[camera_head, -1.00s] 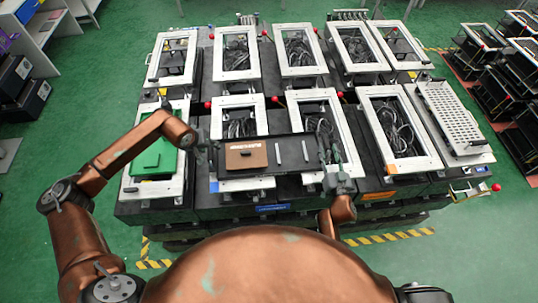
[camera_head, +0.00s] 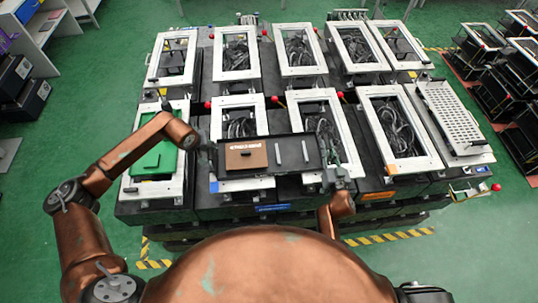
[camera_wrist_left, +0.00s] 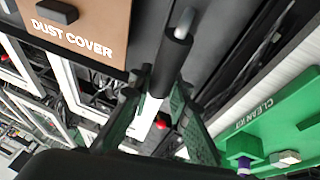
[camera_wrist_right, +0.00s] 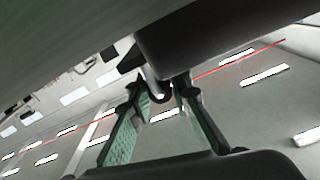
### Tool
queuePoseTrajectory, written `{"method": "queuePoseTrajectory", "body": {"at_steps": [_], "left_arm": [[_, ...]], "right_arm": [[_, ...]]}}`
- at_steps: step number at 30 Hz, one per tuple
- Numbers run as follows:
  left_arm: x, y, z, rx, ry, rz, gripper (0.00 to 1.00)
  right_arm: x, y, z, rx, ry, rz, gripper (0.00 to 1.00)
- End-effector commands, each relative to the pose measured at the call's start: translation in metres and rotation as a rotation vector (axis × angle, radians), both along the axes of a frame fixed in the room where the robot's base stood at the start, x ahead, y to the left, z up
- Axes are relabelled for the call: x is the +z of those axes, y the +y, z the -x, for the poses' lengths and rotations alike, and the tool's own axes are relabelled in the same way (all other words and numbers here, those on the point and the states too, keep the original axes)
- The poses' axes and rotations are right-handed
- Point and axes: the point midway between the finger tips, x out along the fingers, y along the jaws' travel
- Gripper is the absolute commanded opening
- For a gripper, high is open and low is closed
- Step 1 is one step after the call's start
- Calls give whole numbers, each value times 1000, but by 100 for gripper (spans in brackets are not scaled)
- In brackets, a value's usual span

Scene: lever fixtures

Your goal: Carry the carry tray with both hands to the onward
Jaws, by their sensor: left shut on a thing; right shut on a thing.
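The carry tray (camera_head: 292,168) is a dark flat tray held level-looking above the front row of fixtures. A brown dust cover (camera_head: 246,161) lies on its left half, and two light bars stand on its right half. My left gripper (camera_head: 212,152) is at the tray's left end; in the left wrist view its fingers are shut on a black handle (camera_wrist_left: 172,60). My right gripper (camera_head: 329,165) is at the right end; in the right wrist view its fingers close around a dark handle (camera_wrist_right: 158,88), partly hidden.
White-framed fixtures (camera_head: 404,157) with cables stand in two rows under and behind the tray. A green clean kit (camera_head: 157,160) sits at the left. A perforated plate (camera_head: 452,115) lies at the right. Red lever knobs (camera_head: 340,95) stick up between frames. Green floor surrounds the bench.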

Motion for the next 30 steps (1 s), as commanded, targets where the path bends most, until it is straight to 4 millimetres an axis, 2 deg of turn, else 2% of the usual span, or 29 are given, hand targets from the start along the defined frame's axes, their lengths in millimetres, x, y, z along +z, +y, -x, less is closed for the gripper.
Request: {"method": "queuePoseTrajectory", "body": {"at_steps": [20, 30], "left_arm": [[0, 0, 0, 0, -1, 0, 0], [8, 0, -1, 0, -4, 1, 0]], "right_arm": [[0, 0, 0, 0, 0, 0, 0], [9, 0, -1, 1, -4, 1, 0]]}}
